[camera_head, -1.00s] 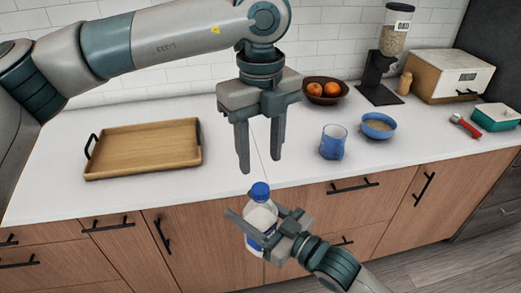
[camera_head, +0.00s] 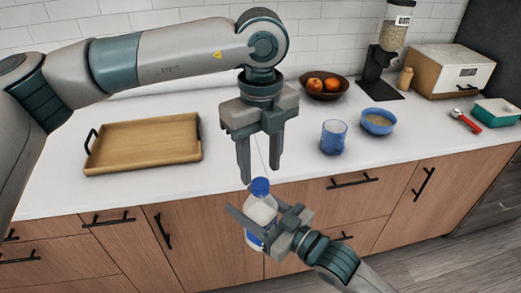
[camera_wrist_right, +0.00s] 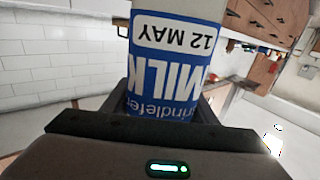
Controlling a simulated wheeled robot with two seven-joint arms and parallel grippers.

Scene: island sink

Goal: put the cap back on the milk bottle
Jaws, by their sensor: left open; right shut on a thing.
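The milk bottle (camera_head: 259,215) is white with a blue label and stands roughly upright in front of the counter edge. The blue cap (camera_head: 260,187) sits on its top; I cannot tell how tightly. My right gripper (camera_head: 252,229) is shut around the bottle's body. In the right wrist view the bottle's "MILK" label (camera_wrist_right: 172,75) fills the middle, upside down, and the cap is out of frame. My left gripper (camera_head: 259,174) is open and points down, with its fingertips right above or beside the cap. Nothing shows between its fingers.
On the white counter are a wooden tray (camera_head: 145,144) at left, a blue cup (camera_head: 333,138), a blue bowl (camera_head: 377,122) and a fruit bowl (camera_head: 324,88). A cereal dispenser (camera_head: 385,60) and a bread box (camera_head: 446,72) stand at back right.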

